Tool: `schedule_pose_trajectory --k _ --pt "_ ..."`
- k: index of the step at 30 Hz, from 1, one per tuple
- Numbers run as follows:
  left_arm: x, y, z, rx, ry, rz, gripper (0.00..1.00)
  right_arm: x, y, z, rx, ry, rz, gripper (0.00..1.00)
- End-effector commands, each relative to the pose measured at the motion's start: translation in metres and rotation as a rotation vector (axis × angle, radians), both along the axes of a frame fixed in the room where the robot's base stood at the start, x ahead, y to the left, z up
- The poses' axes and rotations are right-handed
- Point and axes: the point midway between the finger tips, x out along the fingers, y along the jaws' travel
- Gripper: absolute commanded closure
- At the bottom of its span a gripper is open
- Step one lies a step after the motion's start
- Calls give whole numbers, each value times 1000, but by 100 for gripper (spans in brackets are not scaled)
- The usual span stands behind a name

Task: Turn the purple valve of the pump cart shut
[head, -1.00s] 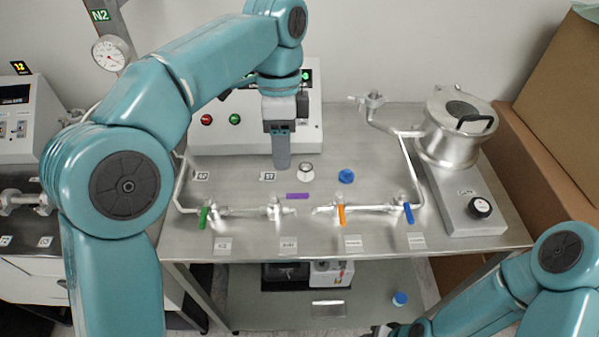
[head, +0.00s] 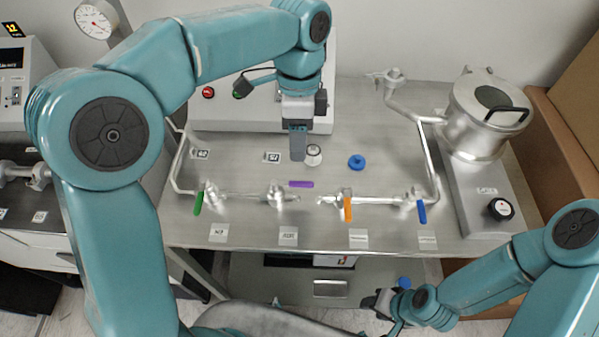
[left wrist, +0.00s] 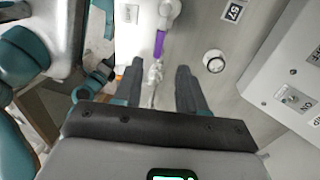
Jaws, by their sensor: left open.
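The purple valve handle (head: 301,184) is on the pipe line on top of the steel pump cart (head: 400,240). It lies along the line of the pipe. In the left wrist view the purple handle (left wrist: 159,43) shows beyond and between my fingertips, apart from them. My left gripper (head: 298,158) points down just behind the handle in the head view.
Green (head: 198,203), orange (head: 348,208) and blue (head: 422,211) handles point forward across the same pipe. A small white round cap (head: 314,155) stands close beside my left gripper, and a blue knob (head: 357,162) is to its right. A metal chamber (head: 485,115) stands at the right.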

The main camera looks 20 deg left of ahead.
Motion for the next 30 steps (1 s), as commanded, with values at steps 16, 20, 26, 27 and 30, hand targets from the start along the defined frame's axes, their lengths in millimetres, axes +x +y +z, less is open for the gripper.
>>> schedule_pose_trajectory --k 16,20,26,27,30 --pt "-14 -6 -89 1 1 0 59 0 0 -2 0 0 -1 57" --pt "-13 -6 -91 0 1 0 59 0 0 -2 0 0 -1 57" --pt "-13 -6 -91 0 0 0 72 0 0 -2 0 0 -1 57" --pt "-13 -6 -91 0 0 0 85 0 0 -2 0 0 -1 57" --pt "-14 -6 -91 0 1 1 100 0 0 -2 0 0 -1 57"
